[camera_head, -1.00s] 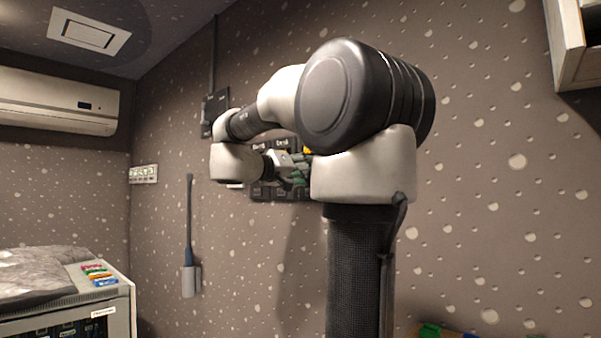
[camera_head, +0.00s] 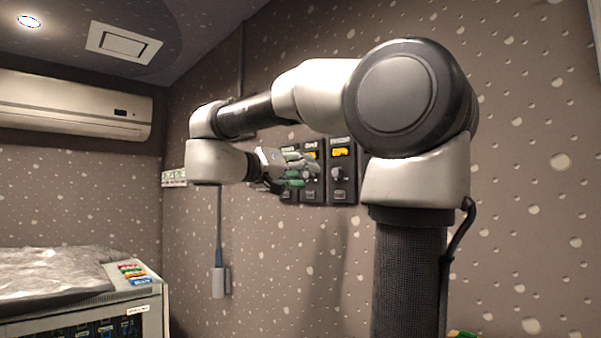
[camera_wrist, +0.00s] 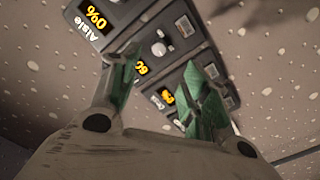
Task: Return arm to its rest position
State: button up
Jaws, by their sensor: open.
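My gripper (camera_head: 296,168) is at the end of my bent arm, in front of the wall, and it is open and empty. In the wrist view its two green-tipped fingers (camera_wrist: 160,85) are apart. The fader panel (camera_head: 341,184) is on the wall behind the gripper, with yellow displays and knobs. In the wrist view the panel (camera_wrist: 199,57) shows tilted, with one display labelled "Aisle" reading 0%. My gripper and arm hide part of the panel in the head view. Whether the fingers touch it cannot be told.
A grey wall holder (camera_head: 221,281) with a cable hangs left of the panel. An air conditioner (camera_head: 75,104) is high on the left wall. A cabinet (camera_head: 125,300) with a grey cloth on top stands at lower left. Open air lies below my forearm.

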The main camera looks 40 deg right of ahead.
jog(key=shift+m, duration=0.3)
jog(key=w+a+r+n+t+y, duration=0.1)
jog(key=w+a+t+y, duration=0.15)
jog(key=w+t, duration=0.45)
jog(key=w+a+r+n+t+y, duration=0.1)
jog(key=w+a+t+y, duration=0.15)
jog(key=w+t, duration=0.45)
jog(key=w+a+f+n+t+y, duration=0.3)
jog(key=w+a+f+n+y, duration=0.15)
jog(key=a+y, duration=0.35)
jog(key=s+a+f+n+g+y, duration=0.35)
jog(key=a+f+y, duration=0.35)
jog(key=f, duration=0.3)
jog(key=s+f+n+g+y, duration=0.15)
jog(key=s+f+g, duration=0.35)
jog(key=s+f, duration=0.5)
jog(key=s+d+f+g+h, duration=0.1)
jog(key=s+d+f, duration=0.3)
jog(key=s, duration=0.6)
jog(key=s+d+f+m+g+h, duration=0.1)
jog(key=s+d+f+g, duration=0.3)
jog(key=s, duration=0.6)
jog(key=shift+d+f+h, duration=0.55)
jog(key=shift+f+h, duration=0.2)
jog(key=shift+f, duration=0.15)
